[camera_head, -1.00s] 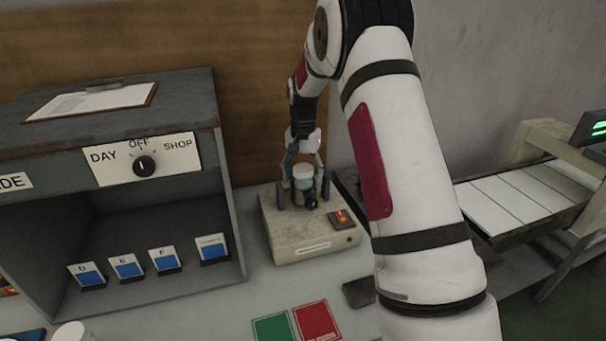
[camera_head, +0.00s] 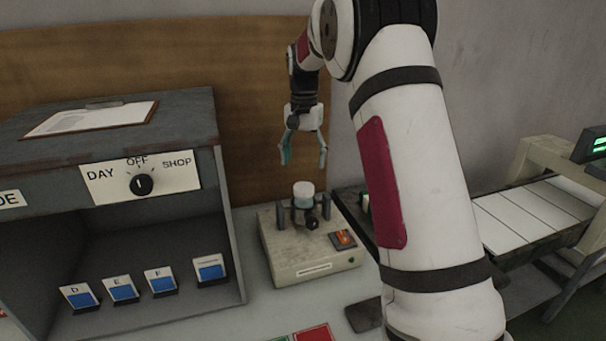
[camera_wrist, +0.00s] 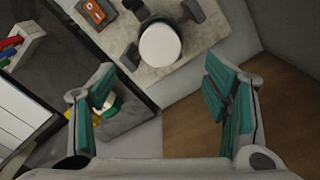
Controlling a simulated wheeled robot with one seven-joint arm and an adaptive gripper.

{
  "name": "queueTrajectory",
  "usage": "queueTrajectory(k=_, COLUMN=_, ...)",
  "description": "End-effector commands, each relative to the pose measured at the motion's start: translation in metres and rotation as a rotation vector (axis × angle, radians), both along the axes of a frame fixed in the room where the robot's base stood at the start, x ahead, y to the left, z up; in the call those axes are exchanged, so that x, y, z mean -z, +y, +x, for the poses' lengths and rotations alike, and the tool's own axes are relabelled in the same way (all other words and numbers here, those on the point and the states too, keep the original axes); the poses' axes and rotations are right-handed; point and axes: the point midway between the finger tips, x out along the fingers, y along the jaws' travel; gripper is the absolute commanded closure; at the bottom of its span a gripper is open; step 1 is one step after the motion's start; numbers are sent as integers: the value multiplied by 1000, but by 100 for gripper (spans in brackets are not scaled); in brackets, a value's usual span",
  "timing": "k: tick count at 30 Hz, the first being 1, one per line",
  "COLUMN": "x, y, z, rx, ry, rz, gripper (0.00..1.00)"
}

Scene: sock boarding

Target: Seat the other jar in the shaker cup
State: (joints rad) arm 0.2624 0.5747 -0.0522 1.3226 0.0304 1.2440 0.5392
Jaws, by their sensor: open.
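A jar with a white lid and pale blue body (camera_head: 303,192) stands upright in the shaker cup among the dark prongs on top of the beige shaker (camera_head: 300,262). How deep it sits cannot be told. The lid (camera_wrist: 160,45) shows from above in the wrist view, between dark holder arms. My gripper (camera_head: 304,160) is open and empty above the jar, clear of it. In the wrist view its teal finger pads (camera_wrist: 160,100) are wide apart with nothing between them.
The shaker has an orange switch (camera_head: 343,238) at its front right. A grey cabinet (camera_head: 150,235) with a dial and several blue-white cards stands left. A conveyor (camera_head: 510,215) is at right. Green and red cards (camera_head: 312,334) lie in front.

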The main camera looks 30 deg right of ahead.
Motion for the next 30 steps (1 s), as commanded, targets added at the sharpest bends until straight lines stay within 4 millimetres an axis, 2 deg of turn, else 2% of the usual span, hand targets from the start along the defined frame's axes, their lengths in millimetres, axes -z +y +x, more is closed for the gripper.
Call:
queueTrajectory(k=6, x=-20, y=6, z=-6, rx=-18, ry=-9, rz=-1, gripper=30)
queueTrajectory(k=8, x=-30, y=13, z=-14, rx=-40, ry=-20, rz=-4, gripper=30)
queueTrajectory(k=11, x=-53, y=31, z=-37, rx=-100, ry=-48, rz=-9, gripper=30)
queueTrajectory(k=15, x=-84, y=62, z=-82, rx=-210, ry=-92, rz=-21, gripper=30)
queueTrajectory(k=21, x=-110, y=101, z=-155, rx=-371, ry=-157, rz=-45, gripper=30)
queueTrajectory(k=26, x=-114, y=126, z=-217, rx=-499, ry=-206, rz=-70, gripper=30)
queueTrajectory(k=30, x=-106, y=144, z=-270, rx=-612, ry=-249, rz=-95, gripper=30)
